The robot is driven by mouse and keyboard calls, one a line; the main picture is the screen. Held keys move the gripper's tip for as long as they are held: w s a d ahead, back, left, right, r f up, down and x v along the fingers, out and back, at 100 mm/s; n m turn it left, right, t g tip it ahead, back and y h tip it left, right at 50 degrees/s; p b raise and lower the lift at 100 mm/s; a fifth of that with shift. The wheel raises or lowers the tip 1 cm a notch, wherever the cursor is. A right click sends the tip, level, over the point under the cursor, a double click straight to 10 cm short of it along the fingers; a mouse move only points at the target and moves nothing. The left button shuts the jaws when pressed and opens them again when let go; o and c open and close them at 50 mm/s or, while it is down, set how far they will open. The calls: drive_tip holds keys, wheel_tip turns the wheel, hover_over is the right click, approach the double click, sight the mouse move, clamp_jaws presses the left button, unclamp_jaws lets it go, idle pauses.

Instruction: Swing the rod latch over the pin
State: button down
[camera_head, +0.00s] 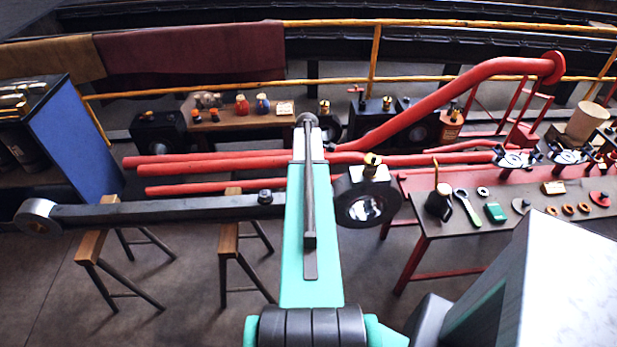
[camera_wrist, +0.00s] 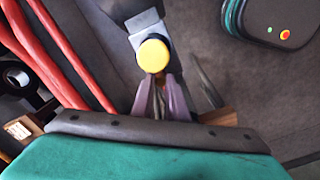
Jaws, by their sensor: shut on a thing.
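In the wrist view, a round yellow knob (camera_wrist: 154,55) sits at the end of a grey metal part (camera_wrist: 143,22). I take this part for the latch, but cannot be sure. My gripper's purple fingers (camera_wrist: 160,92) are closed together at the knob's near side. The grip itself is partly hidden. In the head view, the long dark rod (camera_head: 150,211) lies across trestles, with a ringed eye at its left end and a thick round end (camera_head: 366,205) at right. My arm covers its middle and hides my gripper. I cannot make out the pin for certain.
Red pipes (camera_head: 215,162) run behind the rod. A red-framed bench (camera_head: 430,225) with tools stands at right, a blue cabinet (camera_head: 75,135) at left. Wooden-topped trestles (camera_head: 228,240) stand below the rod. Open floor lies at front left.

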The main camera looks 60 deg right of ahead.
drive_tip(key=c, duration=1.7)
unclamp_jaws()
drive_tip(key=shift+r, duration=0.15)
drive_tip(key=shift+r+b, duration=1.65)
drive_tip(key=shift+r, duration=5.15)
